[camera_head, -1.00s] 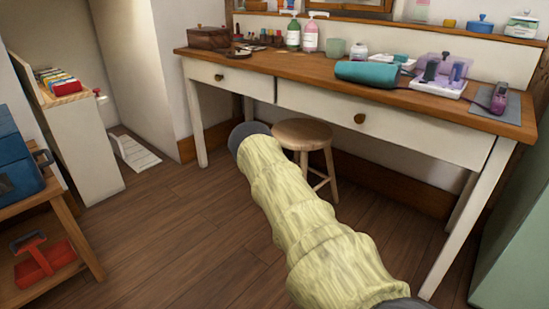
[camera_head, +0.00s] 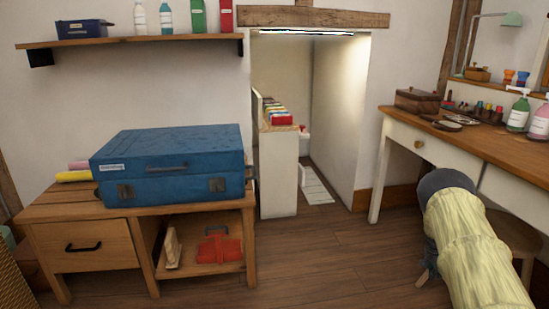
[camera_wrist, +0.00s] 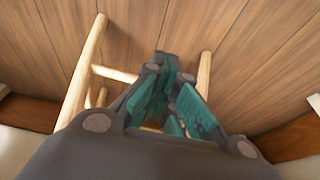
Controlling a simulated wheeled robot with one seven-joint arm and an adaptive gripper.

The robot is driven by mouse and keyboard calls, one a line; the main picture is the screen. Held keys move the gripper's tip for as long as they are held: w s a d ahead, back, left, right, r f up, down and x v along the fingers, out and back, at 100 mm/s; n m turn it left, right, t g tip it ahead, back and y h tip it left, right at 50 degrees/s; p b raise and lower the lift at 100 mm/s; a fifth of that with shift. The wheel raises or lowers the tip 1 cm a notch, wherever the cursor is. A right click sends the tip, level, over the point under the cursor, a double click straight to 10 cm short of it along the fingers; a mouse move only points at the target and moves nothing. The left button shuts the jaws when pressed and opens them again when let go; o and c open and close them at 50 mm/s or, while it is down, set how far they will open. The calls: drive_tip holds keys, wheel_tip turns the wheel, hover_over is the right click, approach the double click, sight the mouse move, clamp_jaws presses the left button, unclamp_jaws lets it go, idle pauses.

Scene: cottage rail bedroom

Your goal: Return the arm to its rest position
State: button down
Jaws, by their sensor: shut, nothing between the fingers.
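My arm, in a pale yellow cover, reaches up from the lower right of the head view, beside the white dressing table (camera_head: 405,140). My gripper (camera_wrist: 165,62) shows in the wrist view with its dark fingers and teal pads brought together. It is shut and empty, pointing down at the wooden floor. The legs of a wooden stool (camera_wrist: 92,65) stand to the left of and behind the fingers. In the head view the stool (camera_head: 515,230) is partly hidden behind my arm.
A blue case (camera_head: 170,165) lies on a low wooden cabinet (camera_head: 85,250) at left. A red item (camera_head: 218,250) sits on its lower shelf. A white partition (camera_head: 278,175) stands by a lit alcove. The floor (camera_head: 330,265) between cabinet and dressing table is clear.

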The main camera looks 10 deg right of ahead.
drive_tip(key=s+a+f+n, duration=0.3)
drive_tip(key=s+a+f, duration=0.25)
drive_tip(key=a, duration=0.35)
drive_tip(key=s+a+f+n, duration=0.2)
drive_tip(key=s+a+f, duration=0.3)
drive_tip(key=a, duration=0.4)
drive_tip(key=s+a+f+n+y, duration=0.25)
drive_tip(key=s+a+n, duration=0.65)
drive_tip(key=s+a, duration=1.7)
drive_tip(key=s+a+r+n+y+p, duration=0.15)
drive_tip(key=s+a+r+n, duration=0.25)
drive_tip(key=s+a+r, duration=0.55)
wheel_tip(320, 180, up, 35)
drive_tip(key=a+p, duration=0.1)
drive_tip(key=p, duration=3.6)
drive_tip(key=shift+a+h, duration=0.25)
drive_tip(key=shift+h, duration=0.05)
drive_tip(key=shift+s, duration=0.1)
